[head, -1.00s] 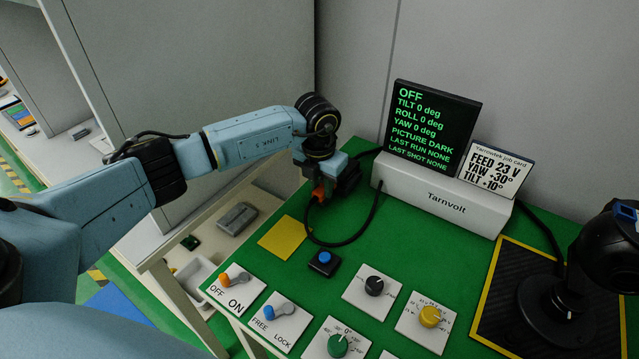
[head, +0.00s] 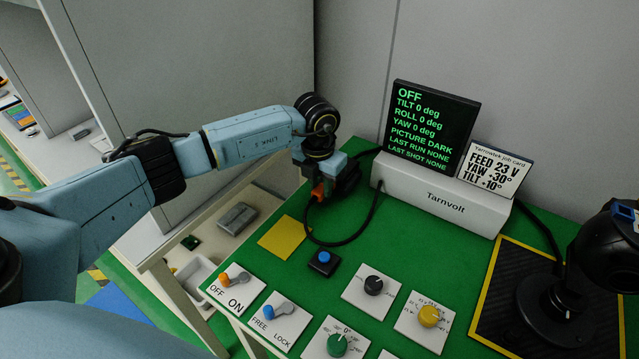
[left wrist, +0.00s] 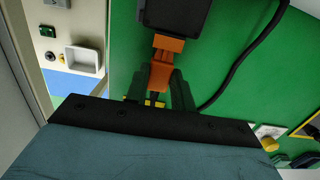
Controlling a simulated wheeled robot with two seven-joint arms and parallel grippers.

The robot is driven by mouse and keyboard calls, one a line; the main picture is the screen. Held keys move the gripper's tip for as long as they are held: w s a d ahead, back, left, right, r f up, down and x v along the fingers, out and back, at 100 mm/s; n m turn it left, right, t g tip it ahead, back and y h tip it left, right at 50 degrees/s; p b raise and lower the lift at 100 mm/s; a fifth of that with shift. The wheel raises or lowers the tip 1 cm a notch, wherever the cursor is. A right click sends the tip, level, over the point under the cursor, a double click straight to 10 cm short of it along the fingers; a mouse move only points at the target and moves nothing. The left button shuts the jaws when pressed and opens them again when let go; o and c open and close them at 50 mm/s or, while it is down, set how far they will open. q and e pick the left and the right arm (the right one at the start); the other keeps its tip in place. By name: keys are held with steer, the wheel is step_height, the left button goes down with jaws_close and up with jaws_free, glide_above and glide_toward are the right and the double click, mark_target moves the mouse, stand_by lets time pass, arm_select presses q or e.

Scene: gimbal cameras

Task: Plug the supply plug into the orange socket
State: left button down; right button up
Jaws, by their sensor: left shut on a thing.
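My left gripper (left wrist: 157,92) is shut on the orange supply plug (left wrist: 160,75), from which a black cable comes out. Directly ahead of the plug in the left wrist view is the orange socket (left wrist: 167,43) on the end of a black box (left wrist: 174,14). Plug and socket are lined up and look touching or very close; I cannot tell how deep the plug sits. In the head view my left gripper (head: 322,186) is low over the back left of the green bench, with orange (head: 317,192) showing beside it. My right gripper is not in view.
The Tarnvolt unit (head: 440,208) carries a screen (head: 432,125) reading OFF and a job card (head: 496,172). Lever plates (head: 238,288), knobs and a blue button (head: 324,258) stand in front. A black cable (head: 350,238) loops beside my gripper. A yellow square (head: 283,237) lies flat.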

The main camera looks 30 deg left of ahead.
mark_target(319, 187)
arm_select(q)
steer(key=shift+w+a+f+b, duration=0.15)
steer(key=shift+w+b, duration=0.25)
steer(key=shift+w+a+f+b, duration=0.1)
steer(key=shift+w+b, duration=0.25)
steer(key=shift+w, duration=0.05)
steer(key=c, duration=1.1)
jaws_free()
steer(key=shift+f, duration=0.1)
step_height(319, 187, up, 14)
steer(key=s+p, duration=0.1)
steer(key=p, duration=0.1)
steer(key=shift+s, duration=0.15)
